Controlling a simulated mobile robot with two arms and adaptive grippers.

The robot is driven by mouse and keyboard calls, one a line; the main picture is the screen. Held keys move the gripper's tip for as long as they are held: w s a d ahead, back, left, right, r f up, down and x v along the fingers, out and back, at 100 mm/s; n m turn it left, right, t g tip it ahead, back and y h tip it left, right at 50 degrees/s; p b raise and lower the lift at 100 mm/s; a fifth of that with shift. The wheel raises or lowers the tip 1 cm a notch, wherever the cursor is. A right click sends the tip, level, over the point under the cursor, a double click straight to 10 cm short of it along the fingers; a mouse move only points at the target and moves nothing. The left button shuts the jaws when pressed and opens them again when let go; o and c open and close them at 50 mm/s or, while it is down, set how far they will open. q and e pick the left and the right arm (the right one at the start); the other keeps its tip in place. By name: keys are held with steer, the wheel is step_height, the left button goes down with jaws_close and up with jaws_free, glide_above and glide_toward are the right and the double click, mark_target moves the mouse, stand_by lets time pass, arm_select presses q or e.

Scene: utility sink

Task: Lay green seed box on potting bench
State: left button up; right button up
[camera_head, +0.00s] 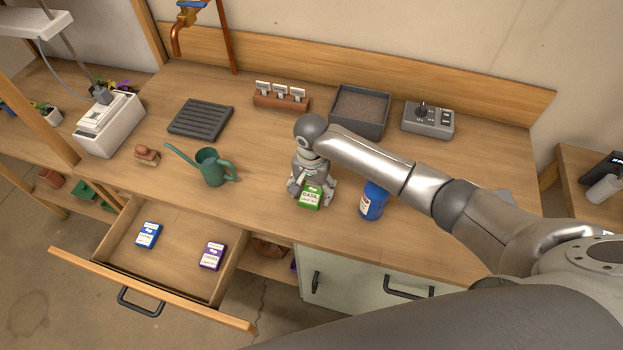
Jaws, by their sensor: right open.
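The green seed box (310,198) is at the bench's front middle, between the watering can and a blue jar. It looks upright on the wooden potting bench (265,215), though its bottom edge is partly hard to make out. My right gripper (311,194) is over the box from behind, pointing down. Its fingers are open, one on each side of the box, and it covers the box's rear. My left gripper does not show.
The blue jar (372,201) stands close right of my right gripper; a green watering can (211,166) stands left. An open drawer (165,255) at the front left holds a blue packet (148,235) and a purple packet (212,256). A soil tray (360,111) is behind.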

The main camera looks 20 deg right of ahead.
mark_target(312, 193)
step_height(312, 193, up, 12)
steer(key=b, duration=0.1)
steer(key=shift+f, duration=0.15)
stand_by(0.6)
